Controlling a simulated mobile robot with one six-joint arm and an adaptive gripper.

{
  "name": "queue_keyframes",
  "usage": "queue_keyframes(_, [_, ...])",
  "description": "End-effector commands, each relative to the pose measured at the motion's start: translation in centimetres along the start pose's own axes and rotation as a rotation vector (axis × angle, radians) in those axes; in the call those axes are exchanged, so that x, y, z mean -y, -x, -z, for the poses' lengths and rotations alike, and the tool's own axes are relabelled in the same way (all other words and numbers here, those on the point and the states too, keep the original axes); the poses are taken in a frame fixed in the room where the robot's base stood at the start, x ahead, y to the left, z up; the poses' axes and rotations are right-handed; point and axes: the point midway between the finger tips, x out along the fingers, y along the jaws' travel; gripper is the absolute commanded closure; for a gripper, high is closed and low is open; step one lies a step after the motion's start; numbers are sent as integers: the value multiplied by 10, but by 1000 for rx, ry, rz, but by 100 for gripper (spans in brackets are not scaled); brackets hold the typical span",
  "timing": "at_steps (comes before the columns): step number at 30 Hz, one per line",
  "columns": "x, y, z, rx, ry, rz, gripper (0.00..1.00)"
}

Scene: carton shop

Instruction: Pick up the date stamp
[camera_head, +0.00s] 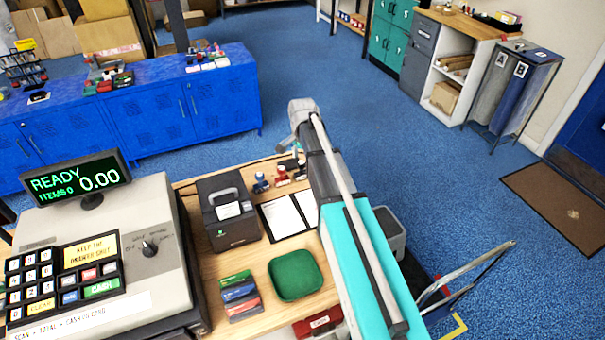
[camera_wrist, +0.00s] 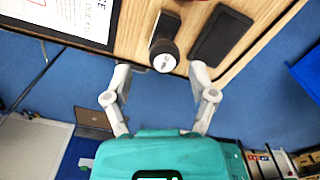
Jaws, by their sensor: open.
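A dark stamp (camera_wrist: 164,50) with a round white label on its end stands near the counter edge in the wrist view. The label's print is too small to read, so I cannot confirm it is the date stamp. My gripper (camera_wrist: 160,72) is open, its two fingertips just short of the stamp and to either side of it, with nothing held. In the head view, a blue-topped stamp (camera_head: 261,183) and a red-topped stamp (camera_head: 282,177) stand on the wooden counter (camera_head: 258,262).
A flat black item (camera_wrist: 221,36) lies right of the dark stamp. A clipboard (camera_head: 283,218), a black box (camera_head: 228,212), a green tray (camera_head: 296,275) and a cash register (camera_head: 95,258) stand on the counter. Blue floor lies beyond its edge.

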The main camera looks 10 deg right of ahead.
Motion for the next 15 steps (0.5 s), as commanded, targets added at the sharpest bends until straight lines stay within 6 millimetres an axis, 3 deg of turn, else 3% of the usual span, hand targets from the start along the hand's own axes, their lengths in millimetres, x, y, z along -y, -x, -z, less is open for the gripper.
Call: queue_keyframes(15, [2,-12,1,0,-1,0,27])
